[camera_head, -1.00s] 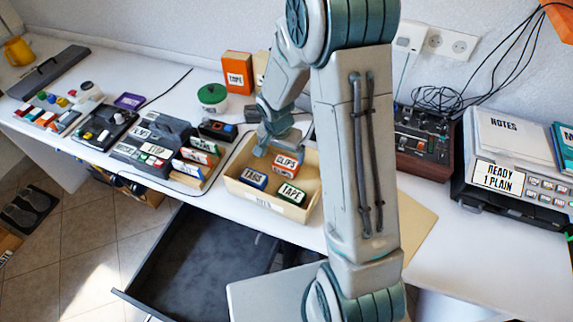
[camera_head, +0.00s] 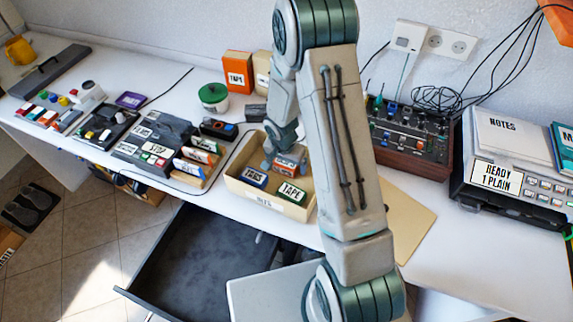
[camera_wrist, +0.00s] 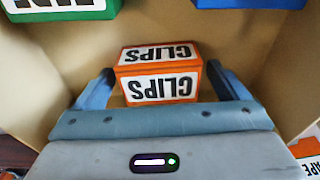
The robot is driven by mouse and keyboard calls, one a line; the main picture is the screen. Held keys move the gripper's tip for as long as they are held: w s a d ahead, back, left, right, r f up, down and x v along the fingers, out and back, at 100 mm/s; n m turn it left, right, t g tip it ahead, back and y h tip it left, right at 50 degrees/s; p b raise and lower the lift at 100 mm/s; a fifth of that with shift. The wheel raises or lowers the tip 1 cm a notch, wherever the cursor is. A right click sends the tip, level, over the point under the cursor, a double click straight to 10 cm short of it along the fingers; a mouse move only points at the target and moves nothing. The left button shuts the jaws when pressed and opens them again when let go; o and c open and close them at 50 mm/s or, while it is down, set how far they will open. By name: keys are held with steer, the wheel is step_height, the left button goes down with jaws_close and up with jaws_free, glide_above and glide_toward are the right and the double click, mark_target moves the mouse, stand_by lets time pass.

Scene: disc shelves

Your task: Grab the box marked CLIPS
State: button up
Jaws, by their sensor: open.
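The orange box marked CLIPS (camera_wrist: 158,75) stands in the wooden tray (camera_head: 240,185); its label reads upside down in the wrist view. My gripper (camera_wrist: 160,82) is open, with one finger on each side of this box. I cannot tell whether the fingers touch it. In the head view my gripper (camera_head: 283,160) reaches down into the tray and covers part of the CLIPS box (camera_head: 290,167). The blue TABS box (camera_head: 255,177) and the green TAPE box (camera_head: 291,193) stand in the tray in front of it.
A control box with knobs (camera_head: 410,135) is to the right. An open drawer (camera_head: 200,260) lies below the desk edge.

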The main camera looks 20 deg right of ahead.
steer(key=c, duration=1.1)
steer(key=shift+o, duration=0.2)
steer(key=shift+r, duration=0.1)
